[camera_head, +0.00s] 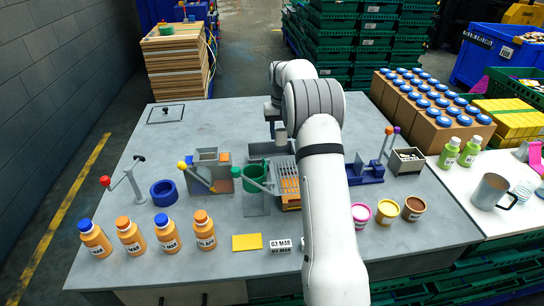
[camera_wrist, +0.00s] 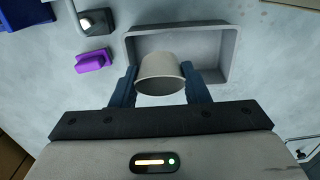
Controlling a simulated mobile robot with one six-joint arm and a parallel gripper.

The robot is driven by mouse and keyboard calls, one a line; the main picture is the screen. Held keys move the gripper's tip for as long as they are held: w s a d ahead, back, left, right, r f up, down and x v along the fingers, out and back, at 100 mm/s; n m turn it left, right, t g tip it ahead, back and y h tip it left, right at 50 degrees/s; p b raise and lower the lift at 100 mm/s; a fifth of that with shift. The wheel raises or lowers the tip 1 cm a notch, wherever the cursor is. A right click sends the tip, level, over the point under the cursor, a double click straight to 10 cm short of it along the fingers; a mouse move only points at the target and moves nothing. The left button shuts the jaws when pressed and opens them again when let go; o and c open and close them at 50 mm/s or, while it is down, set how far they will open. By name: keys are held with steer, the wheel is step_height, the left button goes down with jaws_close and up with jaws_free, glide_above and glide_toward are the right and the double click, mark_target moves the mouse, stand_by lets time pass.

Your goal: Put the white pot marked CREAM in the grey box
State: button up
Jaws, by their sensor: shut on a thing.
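My gripper (camera_wrist: 160,88) is shut on a pale, whitish pot (camera_wrist: 161,72), with one dark finger on each side of it. No CREAM marking can be read on the pot from here. In the wrist view the pot overlaps the near side of the grey box (camera_wrist: 230,38), a shallow open tray whose visible floor is empty. How high the pot is above the box cannot be told. In the head view the grey box (camera_head: 257,149) is at the back middle of the table, partly behind my arm.
Several orange bottles (camera_head: 131,236) and three small pots (camera_head: 387,212) line the front.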

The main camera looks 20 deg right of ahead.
step_height(320, 180, down, 10)
steer(key=shift+s+d+r+p, duration=0.15)
steer(key=shift+r+p, duration=0.1)
steer(key=shift+p, duration=0.8)
steer(key=shift+f, duration=0.1)
steer(key=o, duration=0.8)
steer(key=shift+o, duration=0.3)
